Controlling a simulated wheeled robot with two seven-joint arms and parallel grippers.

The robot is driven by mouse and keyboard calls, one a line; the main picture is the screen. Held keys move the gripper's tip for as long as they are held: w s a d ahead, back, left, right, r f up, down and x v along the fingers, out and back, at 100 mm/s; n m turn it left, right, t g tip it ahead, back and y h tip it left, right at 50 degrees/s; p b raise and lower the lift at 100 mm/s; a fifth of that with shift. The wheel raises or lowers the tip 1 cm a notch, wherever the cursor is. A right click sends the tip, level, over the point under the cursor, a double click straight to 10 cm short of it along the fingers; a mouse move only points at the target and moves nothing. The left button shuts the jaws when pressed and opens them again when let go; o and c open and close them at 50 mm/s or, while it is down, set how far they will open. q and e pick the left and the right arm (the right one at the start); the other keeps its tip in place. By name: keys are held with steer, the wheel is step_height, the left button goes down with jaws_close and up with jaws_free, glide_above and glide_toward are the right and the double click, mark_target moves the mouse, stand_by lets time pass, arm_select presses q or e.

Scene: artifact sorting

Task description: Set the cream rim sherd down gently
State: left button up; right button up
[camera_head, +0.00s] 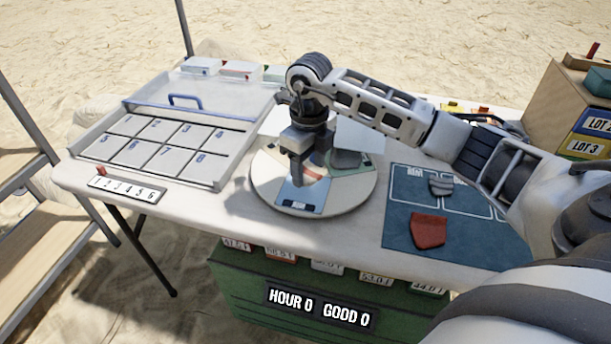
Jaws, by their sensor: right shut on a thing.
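My right gripper (304,172) points down, low over the round turntable (262,196) on the table. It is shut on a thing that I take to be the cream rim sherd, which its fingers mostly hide. I cannot tell whether the sherd touches the turntable. The turntable has coloured sectors, with a blue one at the front and a red patch beside the fingers. My left gripper is not in view.
A numbered tray (110,147) with a blue handle stands at left. A blue mat (398,205) at right holds a red sherd (428,230) and a grey sherd (441,187). Lot boxes (585,146) stand far right. A number strip (127,189) lies at the front-left edge.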

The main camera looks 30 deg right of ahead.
mark_target(305, 168)
steer(key=shift+w+d+f, duration=0.1)
steer(key=shift+w+f, duration=0.6)
steer(key=shift+f, duration=1.7)
steer(key=shift+f, duration=0.15)
steer(key=o, duration=1)
